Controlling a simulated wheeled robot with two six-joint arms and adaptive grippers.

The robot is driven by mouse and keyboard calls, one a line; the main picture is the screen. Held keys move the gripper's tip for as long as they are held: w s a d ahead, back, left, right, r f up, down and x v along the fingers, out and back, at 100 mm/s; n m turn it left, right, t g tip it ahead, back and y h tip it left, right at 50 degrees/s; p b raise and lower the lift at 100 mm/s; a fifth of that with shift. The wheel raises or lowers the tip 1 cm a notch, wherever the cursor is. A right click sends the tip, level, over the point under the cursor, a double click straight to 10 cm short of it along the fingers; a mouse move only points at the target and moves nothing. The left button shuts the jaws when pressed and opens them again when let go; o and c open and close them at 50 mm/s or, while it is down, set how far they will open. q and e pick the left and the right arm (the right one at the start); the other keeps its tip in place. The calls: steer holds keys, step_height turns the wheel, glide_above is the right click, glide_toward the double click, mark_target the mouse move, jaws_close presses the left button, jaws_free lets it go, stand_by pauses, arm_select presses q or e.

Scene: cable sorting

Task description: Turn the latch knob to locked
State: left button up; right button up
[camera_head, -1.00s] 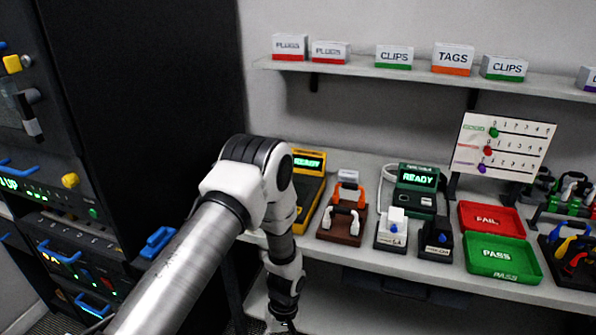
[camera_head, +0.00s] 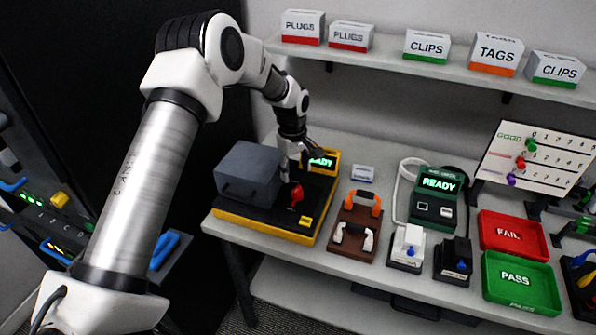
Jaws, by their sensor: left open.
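My left gripper (camera_head: 294,165) is open, pointing down over the yellow-and-black machine (camera_head: 262,232) at the left end of the bench. Just below the fingers stands a red knob-like lever (camera_head: 296,194) on the machine's black top; I cannot tell whether they touch. A yellow knob (camera_head: 59,200) sits on the dark rack panel at the left. No knob in view is clearly labelled as the latch knob, and no locked mark is readable. My right gripper is not in view.
A grey box-like block (camera_head: 248,172) stands on the machine left of my gripper. To the right are a brown stand (camera_head: 356,222), a green READY tester (camera_head: 436,197), a red FAIL tray (camera_head: 513,236) and a green PASS tray (camera_head: 520,283). A shelf (camera_head: 400,65) runs above.

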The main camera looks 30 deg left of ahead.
mark_target(297, 189)
arm_select(q)
steer(key=shift+d+f, duration=0.1)
steer(key=shift+f, duration=0.05)
steer(key=s+f+p, duration=0.1)
steer(key=s+d+f, duration=0.1)
steer(key=shift+s+d+f+p, duration=0.15)
steer(key=shift+f+p, duration=0.2)
steer(key=f, duration=0.2)
steer(key=w+f, duration=0.1)
steer(key=shift+a, duration=0.3)
steer(key=shift+w+a+f, duration=0.1)
steer(key=shift+w+f, duration=0.2)
steer(key=shift+f, duration=0.05)
steer(key=shift+s+r, duration=0.2)
steer(key=shift+r, duration=0.1)
steer(key=shift+c, duration=0.3)
steer(key=shift+s+d+r, duration=0.15)
steer(key=shift+d, duration=0.1)
steer(key=c, duration=1.1)
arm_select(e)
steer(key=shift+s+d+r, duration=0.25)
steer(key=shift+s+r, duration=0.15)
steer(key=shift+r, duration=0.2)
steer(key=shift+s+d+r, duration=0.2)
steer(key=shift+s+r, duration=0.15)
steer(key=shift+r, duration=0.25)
